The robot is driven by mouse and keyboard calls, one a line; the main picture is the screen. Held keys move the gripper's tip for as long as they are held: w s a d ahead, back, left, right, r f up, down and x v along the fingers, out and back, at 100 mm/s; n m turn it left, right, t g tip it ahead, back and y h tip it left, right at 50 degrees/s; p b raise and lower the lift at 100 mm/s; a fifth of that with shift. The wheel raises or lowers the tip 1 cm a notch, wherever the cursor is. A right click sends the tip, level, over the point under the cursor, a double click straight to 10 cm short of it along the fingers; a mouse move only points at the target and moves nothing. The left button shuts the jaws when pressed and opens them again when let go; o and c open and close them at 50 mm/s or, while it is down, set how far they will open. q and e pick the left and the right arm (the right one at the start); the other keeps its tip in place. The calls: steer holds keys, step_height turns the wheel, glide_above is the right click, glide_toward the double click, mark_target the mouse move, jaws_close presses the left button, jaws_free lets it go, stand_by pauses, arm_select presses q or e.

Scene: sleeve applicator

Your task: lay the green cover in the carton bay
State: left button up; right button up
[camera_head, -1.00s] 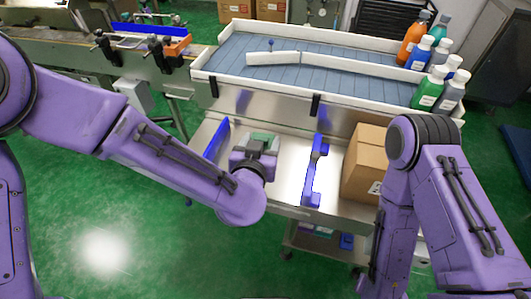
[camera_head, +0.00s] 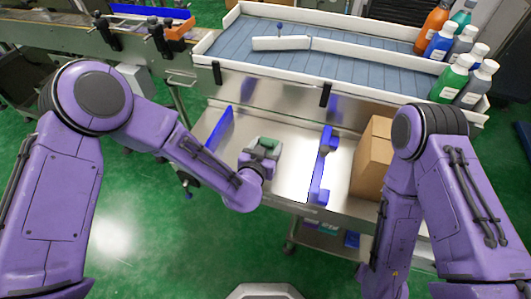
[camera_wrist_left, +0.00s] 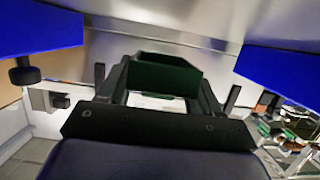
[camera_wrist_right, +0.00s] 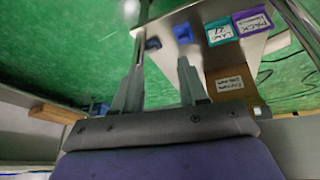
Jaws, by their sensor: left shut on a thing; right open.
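The green cover (camera_wrist_left: 165,76) is held between the fingers of my left gripper (camera_wrist_left: 160,88), which is shut on it. In the head view the green cover (camera_head: 267,142) shows at the tip of my left gripper (camera_head: 261,153), over the steel shelf between two blue guides. I cannot tell whether it touches the shelf. My right gripper (camera_wrist_right: 158,72) is open and empty in the right wrist view; it is hidden in the head view. A brown carton (camera_head: 375,155) stands right of the right blue guide. Which space is the carton bay is not marked in view.
Blue guides stand left (camera_head: 217,129) and right (camera_head: 320,168) on the steel shelf (camera_head: 289,178). Behind is a white-walled blue conveyor (camera_head: 360,70) with several bottles at its right end. Labelled boxes (camera_wrist_right: 228,32) show below in the right wrist view. Shelf between the guides looks clear.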

arm_select(q)
steer(key=shift+w+a+f, duration=0.15)
steer(key=shift+f, duration=1.6)
steer(key=shift+f, duration=0.1)
steer(key=shift+f, duration=0.15)
steer(key=o, duration=1.1)
steer(key=shift+o, duration=0.2)
steer(key=shift+r, duration=0.4)
steer(key=v, duration=1.2)
steer(key=shift+b, duration=0.45)
